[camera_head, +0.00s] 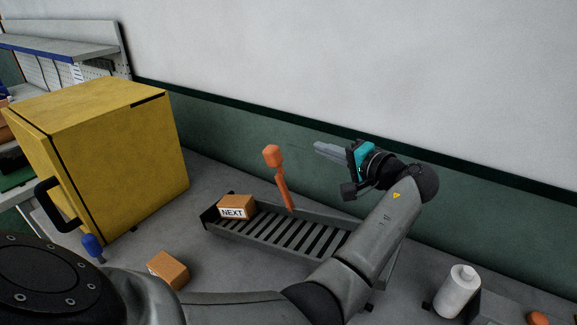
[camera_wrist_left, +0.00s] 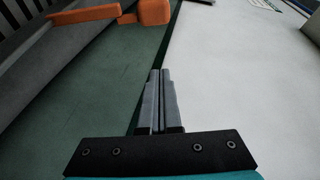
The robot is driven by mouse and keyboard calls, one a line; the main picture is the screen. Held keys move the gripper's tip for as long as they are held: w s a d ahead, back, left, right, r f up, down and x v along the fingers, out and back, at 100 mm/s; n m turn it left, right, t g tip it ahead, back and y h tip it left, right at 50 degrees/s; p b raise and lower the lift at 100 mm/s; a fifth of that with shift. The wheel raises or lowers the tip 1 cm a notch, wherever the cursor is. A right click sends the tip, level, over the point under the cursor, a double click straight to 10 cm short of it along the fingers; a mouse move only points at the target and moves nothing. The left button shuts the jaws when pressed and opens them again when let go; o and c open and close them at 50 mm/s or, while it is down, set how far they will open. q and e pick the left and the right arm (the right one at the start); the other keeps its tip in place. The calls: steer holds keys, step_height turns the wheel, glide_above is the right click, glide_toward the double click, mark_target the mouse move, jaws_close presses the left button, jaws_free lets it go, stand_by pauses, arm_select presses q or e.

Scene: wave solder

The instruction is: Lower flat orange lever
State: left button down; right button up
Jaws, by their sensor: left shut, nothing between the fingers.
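The orange lever (camera_head: 279,178) stands up at the far side of the slotted grey conveyor tray, with a block-shaped knob at its top and a slight lean. In the left wrist view the lever's knob and flat arm (camera_wrist_left: 120,13) show at the top left. My left gripper (camera_head: 318,147) is shut and empty, to the right of the knob and apart from it, near the wall. Its closed fingers show in the wrist view (camera_wrist_left: 159,100), pointing past the right side of the knob. My right gripper is not in view.
A box marked NEXT (camera_head: 235,207) sits at the left end of the slotted tray (camera_head: 270,250). A yellow cabinet (camera_head: 110,150) stands left. Another small box (camera_head: 167,270) lies in front. A white bottle (camera_head: 457,291) stands at right. The wall (camera_head: 350,70) is close behind.

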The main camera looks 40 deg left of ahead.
mark_target(283, 180)
arm_select(q)
steer(key=s+a+f, duration=0.1)
steer(key=a+f, duration=0.1)
steer(key=a, duration=0.7)
steer(key=shift+s+f+p, duration=0.35)
steer(key=shift+s+p, duration=0.05)
steer(key=shift+p, duration=0.05)
steer(key=shift+a, duration=0.1)
